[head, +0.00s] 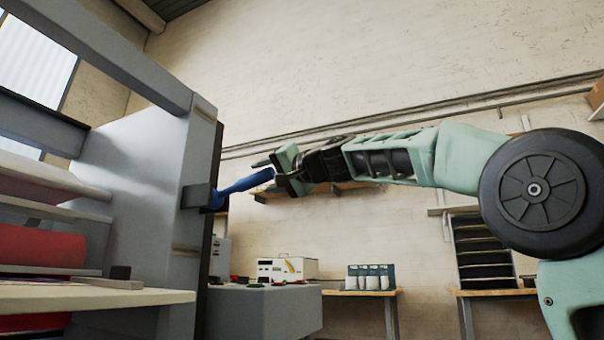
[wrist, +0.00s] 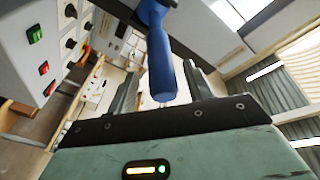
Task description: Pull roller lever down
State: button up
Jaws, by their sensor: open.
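The roller lever (head: 243,186) is a blue handle on a dark pivot block at the side of the grey laminator (head: 150,170). It points right and slightly up in the head view. My gripper (head: 264,178) is at the lever's free end, with its jaws open. In the wrist view the lever (wrist: 161,70) reaches down between the two fingers of my gripper (wrist: 160,85), with its tip close to the palm. I see gaps between the lever and the fingers there. Whether a finger touches it is unclear in the head view.
Red rollers (head: 40,245) and a pale feed table (head: 90,297) are at the left. A grey control box (head: 262,308) with buttons stands below the lever. Workbenches (head: 360,293) line the back wall. The air directly below my gripper is free down to the control box.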

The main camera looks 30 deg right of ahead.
jog(key=b+v, duration=0.1)
jog(key=v, duration=1.3)
jog(key=shift+b, duration=0.3)
jog(key=shift+s+f, duration=0.1)
jog(key=shift+s, duration=0.05)
jog(key=w+a+f+n+g, duration=0.1)
jog(key=a+f+g, duration=0.1)
jog(key=a+f, duration=0.35)
jog(key=w+a+f+g, duration=0.1)
jog(key=a+f+g, duration=0.1)
jog(key=f, duration=0.6)
jog(key=w+a+f+n+g, duration=0.1)
jog(key=a+f+g, duration=0.1)
jog(key=a+f, duration=0.35)
jog(key=s+a+f+n+g, duration=0.1)
jog(key=s+a+f+g, duration=0.15)
jog(key=f, duration=0.55)
jog(key=s+a+f+n+g, duration=0.2)
jog(key=s+a+f, duration=0.1)
jog(key=f, duration=0.6)
jog(key=s+f+n+g+h, duration=0.5)
jog(key=s+f+n+g, duration=0.2)
jog(key=s+f, duration=1.6)
notch_tip(320, 180, up, 36)
jog(key=p, duration=3.8)
jog(key=shift+w+d+r+h+p, duration=0.15)
jog(key=shift+d+r+h+p, duration=0.15)
jog(key=shift+h+p, duration=0.1)
